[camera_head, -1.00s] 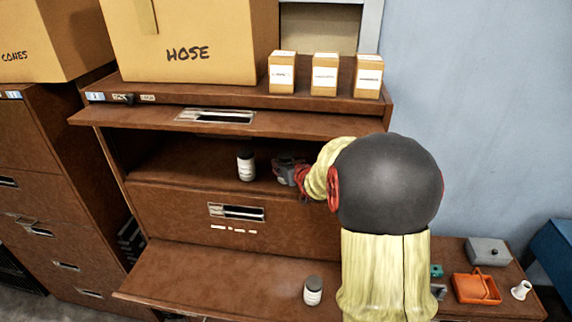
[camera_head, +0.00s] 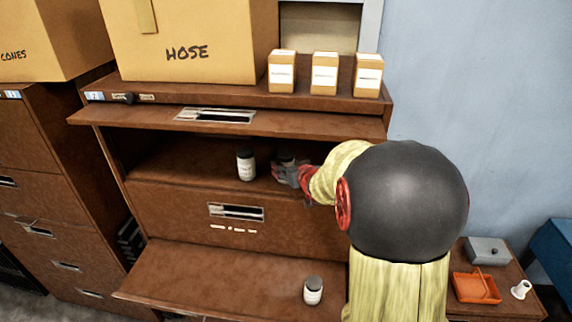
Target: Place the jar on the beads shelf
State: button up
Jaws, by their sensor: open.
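A white jar with a dark lid (camera_head: 246,166) stands upright on the open upper shelf (camera_head: 190,160) of the brown cabinet. Just right of it, a second dark-lidded jar (camera_head: 286,158) is partly hidden behind my gripper (camera_head: 282,175). My gripper, grey and red, is open at the front of this second jar; I cannot tell whether they touch. A third white jar with a dark lid (camera_head: 313,290) stands upright on the lower fold-out shelf (camera_head: 210,280). I cannot read the jar labels, and I see no readable beads label.
A raised brown flap (camera_head: 150,117) overhangs the upper shelf. A box marked HOSE (camera_head: 190,50) and three small cartons (camera_head: 325,74) stand on top. At lower right are an orange tray (camera_head: 475,288), a grey box (camera_head: 488,251) and a white spool (camera_head: 521,289).

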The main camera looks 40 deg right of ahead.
jog(key=v, duration=0.9)
jog(key=s+a+r+g, duration=0.1)
jog(key=s+a+r, duration=0.1)
jog(key=a, duration=0.5)
jog(key=s+a+r+g, duration=0.2)
jog(key=a, duration=0.4)
jog(key=s+a+f+n+g+y, duration=0.3)
jog(key=s+a+n+y, duration=0.1)
jog(key=s+a, duration=1.2)
jog(key=a+y, duration=0.1)
jog(key=a, duration=0.2)
jog(key=shift+a+n+g, duration=0.3)
jog(key=shift+a+g, duration=0.05)
jog(key=shift+g, duration=0.05)
jog(key=shift+s+f, duration=0.1)
